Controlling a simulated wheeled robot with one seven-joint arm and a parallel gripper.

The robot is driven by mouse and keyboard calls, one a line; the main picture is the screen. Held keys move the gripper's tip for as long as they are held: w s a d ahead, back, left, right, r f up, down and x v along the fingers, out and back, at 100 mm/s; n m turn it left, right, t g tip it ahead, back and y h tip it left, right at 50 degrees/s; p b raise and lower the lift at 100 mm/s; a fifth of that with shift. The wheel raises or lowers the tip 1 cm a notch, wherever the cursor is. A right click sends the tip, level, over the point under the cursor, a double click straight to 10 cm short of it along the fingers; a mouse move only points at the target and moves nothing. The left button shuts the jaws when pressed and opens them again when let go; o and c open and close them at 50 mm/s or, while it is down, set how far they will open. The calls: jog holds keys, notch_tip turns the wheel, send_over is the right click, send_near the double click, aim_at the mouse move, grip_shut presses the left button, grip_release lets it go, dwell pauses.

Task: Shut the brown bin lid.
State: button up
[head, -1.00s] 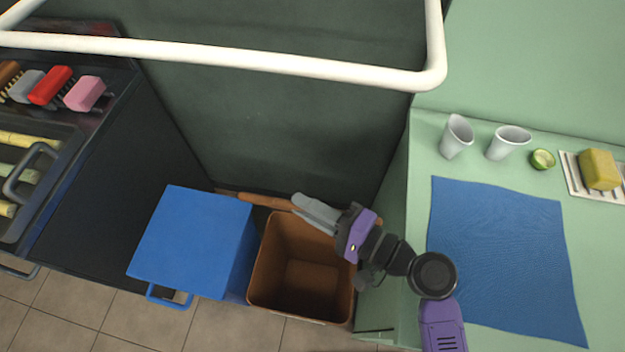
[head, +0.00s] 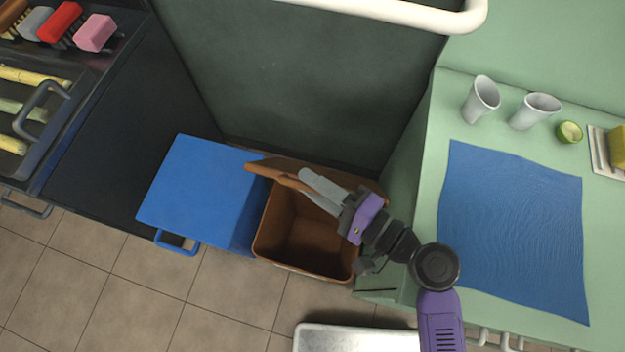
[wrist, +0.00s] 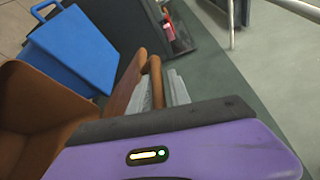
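The brown bin (head: 305,264) stands open on the floor, its dark inside visible from above. Its brown lid (head: 280,166) is raised at the back and seen nearly edge-on; it also shows in the wrist view (wrist: 124,82). My gripper (head: 318,187) reaches over the bin from the right. In the wrist view, its grey fingers (wrist: 160,90) lie on either side of the lid's brown handle bar (wrist: 155,75), one between bar and lid, and look closed on it. Part of the bar is hidden by my gripper.
A blue bin (head: 200,190) with its lid down stands close on the left. A green counter (head: 415,150) with a blue cloth (head: 510,225) and cups is on the right. A white rail (head: 380,15) crosses above. A pale surface (head: 350,338) lies at the front.

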jog(key=v, duration=0.7)
jog(key=shift+s+d+b, duration=0.2)
jog(key=shift+d+b, duration=0.15)
jog(key=shift+b, duration=0.05)
jog(key=shift+s+d, duration=0.1)
jog(key=shift+d, duration=0.05)
